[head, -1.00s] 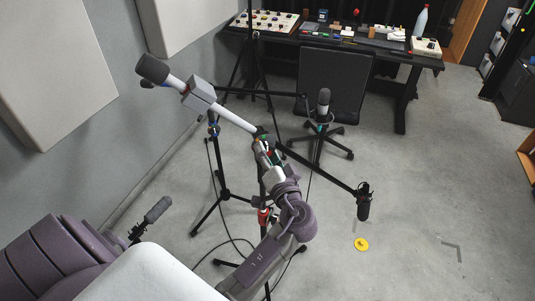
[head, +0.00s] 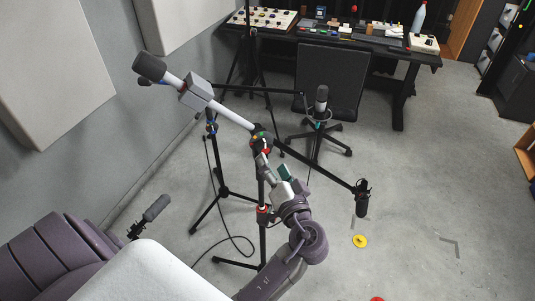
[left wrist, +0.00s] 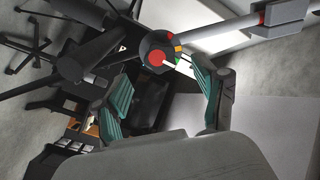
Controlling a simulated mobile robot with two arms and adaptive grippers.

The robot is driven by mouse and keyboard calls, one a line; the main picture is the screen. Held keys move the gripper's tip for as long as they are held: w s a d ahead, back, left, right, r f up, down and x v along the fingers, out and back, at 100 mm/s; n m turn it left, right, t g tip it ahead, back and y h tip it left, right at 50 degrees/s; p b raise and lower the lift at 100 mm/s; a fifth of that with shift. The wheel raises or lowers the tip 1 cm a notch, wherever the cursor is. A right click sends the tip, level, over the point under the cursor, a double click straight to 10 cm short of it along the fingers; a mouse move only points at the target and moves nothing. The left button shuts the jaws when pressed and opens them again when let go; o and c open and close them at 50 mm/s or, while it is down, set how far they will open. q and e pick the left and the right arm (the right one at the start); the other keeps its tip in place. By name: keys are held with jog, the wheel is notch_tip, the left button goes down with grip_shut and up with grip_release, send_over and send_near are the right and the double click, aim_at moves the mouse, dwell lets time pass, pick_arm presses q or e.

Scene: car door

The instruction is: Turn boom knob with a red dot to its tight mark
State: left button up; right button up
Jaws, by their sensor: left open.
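The boom knob (head: 261,142) sits at the joint where the pale boom meets the stand. In the left wrist view it is a dark round knob (left wrist: 158,45) with a red dot (left wrist: 156,58) on its face, a white line beside the dot, and orange, green and red marks near its rim. My left gripper (head: 274,167) is just below and right of the knob in the head view. In the left wrist view its green-padded fingers (left wrist: 162,86) are spread and empty, and the knob shows beyond the gap, apart from the pads. My right gripper is not in view.
The pale boom carries a weight block (head: 196,94) and a dark foam end (head: 149,66). A dark boom holds a microphone (head: 362,198) to the right. Other stands and a chair (head: 330,80) stand behind, before a desk (head: 390,52). Floor at right is mostly clear, with a yellow disc (head: 360,241).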

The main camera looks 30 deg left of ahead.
pick_arm(q)
jog(key=v, duration=0.6)
jog(key=shift+d, duration=0.2)
jog(key=shift+s+a+f, duration=0.1)
